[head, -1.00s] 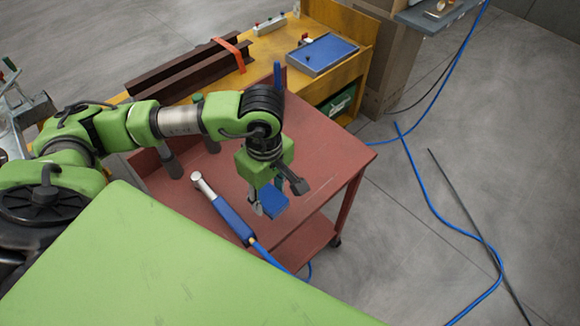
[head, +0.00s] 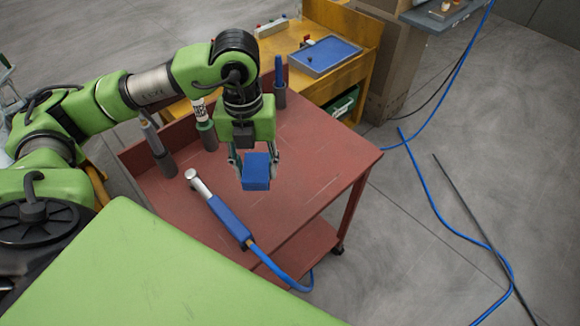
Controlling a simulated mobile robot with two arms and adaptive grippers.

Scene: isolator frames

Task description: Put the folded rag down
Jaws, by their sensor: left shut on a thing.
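The folded rag (head: 256,172) is a small blue block-like bundle in the head view. My left gripper (head: 254,160) points down and is shut on it, with a finger on each side. The rag is over the red cart top (head: 310,150); I cannot tell for certain whether its underside touches the surface. My right gripper is not in view.
A tool with a blue handle (head: 230,219) and blue cable lies on the cart, left of the rag. Upright holders (head: 279,95) stand along the cart's back edge. A yellow bench (head: 355,75) carries a blue tray (head: 324,55). The cart's right part is clear.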

